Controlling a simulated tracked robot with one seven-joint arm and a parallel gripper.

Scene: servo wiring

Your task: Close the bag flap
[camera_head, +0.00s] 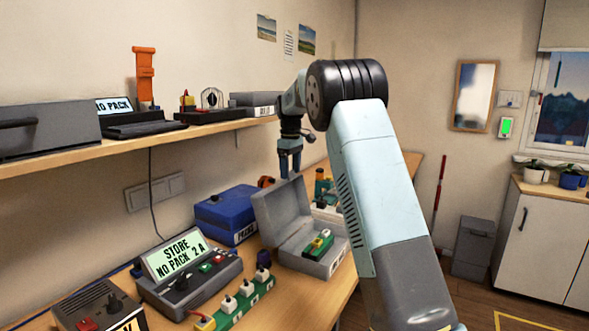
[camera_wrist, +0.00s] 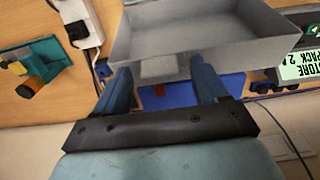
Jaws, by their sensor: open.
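A grey case (camera_head: 318,262) stands open on the bench in the head view, with a small green block with a plug (camera_head: 318,243) inside. Its lid (camera_head: 279,213) stands up, tilted back on the left; I see no soft bag with a cloth flap. My gripper (camera_head: 290,170) points down above the lid's top edge, open, with nothing between its fingers. In the wrist view, the fingers (camera_wrist: 165,80) reach to the edge of a grey tray-shaped part (camera_wrist: 205,35), which looks like the lid. I cannot tell whether they touch it.
A blue box (camera_head: 225,212) is behind the case to the left. A console (camera_head: 190,270) with a screen reading "STORE NO PACK 2 A" and a green power strip (camera_head: 240,303) stand in front. A shelf (camera_head: 150,142) with devices runs along the wall.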

